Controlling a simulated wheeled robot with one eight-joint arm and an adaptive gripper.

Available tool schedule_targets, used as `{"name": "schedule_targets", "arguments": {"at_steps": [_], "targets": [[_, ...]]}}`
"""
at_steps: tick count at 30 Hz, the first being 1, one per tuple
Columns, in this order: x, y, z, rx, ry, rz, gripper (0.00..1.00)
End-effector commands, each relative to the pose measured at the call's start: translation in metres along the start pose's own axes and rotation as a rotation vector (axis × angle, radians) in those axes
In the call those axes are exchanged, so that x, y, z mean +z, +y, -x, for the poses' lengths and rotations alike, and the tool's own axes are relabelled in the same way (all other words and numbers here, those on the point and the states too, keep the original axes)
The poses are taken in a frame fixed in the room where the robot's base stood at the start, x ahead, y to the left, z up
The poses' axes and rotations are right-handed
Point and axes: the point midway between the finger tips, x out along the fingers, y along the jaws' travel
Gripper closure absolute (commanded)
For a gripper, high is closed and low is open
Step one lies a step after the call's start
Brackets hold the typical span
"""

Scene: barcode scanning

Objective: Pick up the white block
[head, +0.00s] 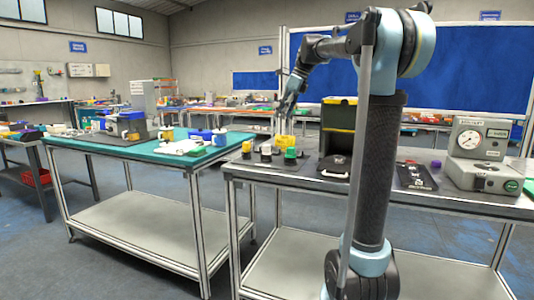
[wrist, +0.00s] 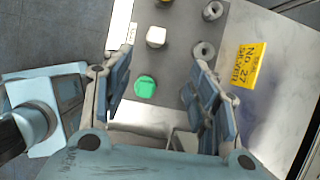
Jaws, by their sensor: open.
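The white block (wrist: 156,37) sits on a grey board (wrist: 180,22) in the wrist view, between a green block (wrist: 145,87) and a yellow block (wrist: 165,2). In the head view the white block (head: 266,149) is small, in the row on the near table. My gripper (wrist: 166,60) is open and empty, its fingers spread to either side. The white block appears a little beyond the fingertips, towards the top of the wrist view. In the head view my gripper (head: 288,104) hangs above the row, clear of the blocks.
Grey rings (wrist: 203,52) lie on the board right of the blocks. A yellow label (wrist: 249,65) stands beside them. On the near table, a black and yellow bin (head: 338,125) stands right of the row, and a gauge device (head: 484,155) is farther right.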

Motion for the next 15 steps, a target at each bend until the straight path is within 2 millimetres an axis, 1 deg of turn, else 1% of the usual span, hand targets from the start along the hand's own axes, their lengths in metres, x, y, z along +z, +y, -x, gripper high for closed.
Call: {"name": "schedule_targets", "arguments": {"at_steps": [2, 5, 15], "targets": [[0.002, -0.002, -0.005, 0.002, -0.002, -0.012, 0.46], [0.003, -0.002, -0.018, 0.002, -0.002, -0.013, 0.46], [0.003, -0.001, -0.078, 0.002, -0.003, -0.011, 0.46]]}}
